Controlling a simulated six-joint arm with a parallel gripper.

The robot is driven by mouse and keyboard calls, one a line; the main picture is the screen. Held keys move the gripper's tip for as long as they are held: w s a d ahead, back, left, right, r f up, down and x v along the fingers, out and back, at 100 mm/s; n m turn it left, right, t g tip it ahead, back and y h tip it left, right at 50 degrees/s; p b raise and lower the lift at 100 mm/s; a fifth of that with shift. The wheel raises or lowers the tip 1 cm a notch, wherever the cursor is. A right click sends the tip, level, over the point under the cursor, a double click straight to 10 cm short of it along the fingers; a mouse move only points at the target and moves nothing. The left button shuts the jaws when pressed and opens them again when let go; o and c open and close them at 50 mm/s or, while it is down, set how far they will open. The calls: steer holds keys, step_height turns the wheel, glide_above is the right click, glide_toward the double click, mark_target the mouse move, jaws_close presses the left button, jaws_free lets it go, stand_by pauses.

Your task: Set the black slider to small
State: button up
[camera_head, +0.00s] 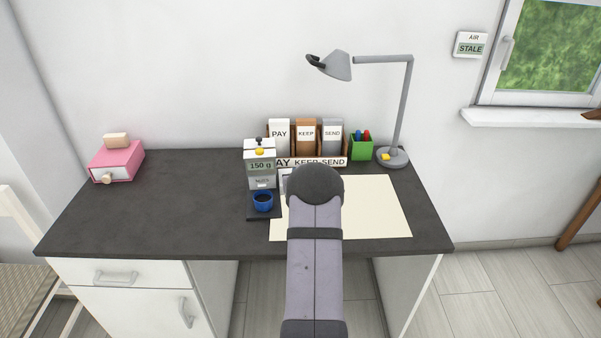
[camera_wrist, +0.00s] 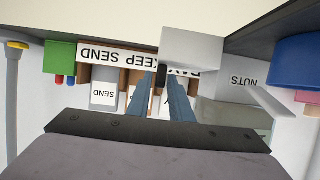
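In the wrist view, which is upside down, the black slider (camera_wrist: 162,74) is a small dark knob by the edge of a white box (camera_wrist: 195,48). The two blue-grey fingers of my gripper (camera_wrist: 166,80) reach toward it, with a narrow gap between them. The knob appears at or between the fingertips; I cannot tell whether they touch it. No setting marks for the slider are readable. In the head view, my arm hides the slider and the gripper.
Holders labelled PAY, KEEP and SEND (camera_head: 306,137) stand behind, beside a green pen cup (camera_head: 361,147) and a lamp (camera_head: 392,157). A cream sheet (camera_head: 375,205) lies on the dark desk (camera_head: 170,205). A pink box (camera_head: 117,162) sits at the left; the desk between is clear.

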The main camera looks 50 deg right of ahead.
jaws_close()
steer(key=shift+w+d+b, duration=0.4)
steer(key=shift+w+d, duration=0.25)
steer(key=shift+w, duration=0.15)
steer(key=shift+o, duration=2)
jaws_free()
steer(key=shift+s+a, duration=0.1)
steer(key=shift+s, duration=0.05)
steer(key=shift+b+v, duration=0.45)
steer(key=shift+v, duration=3.05)
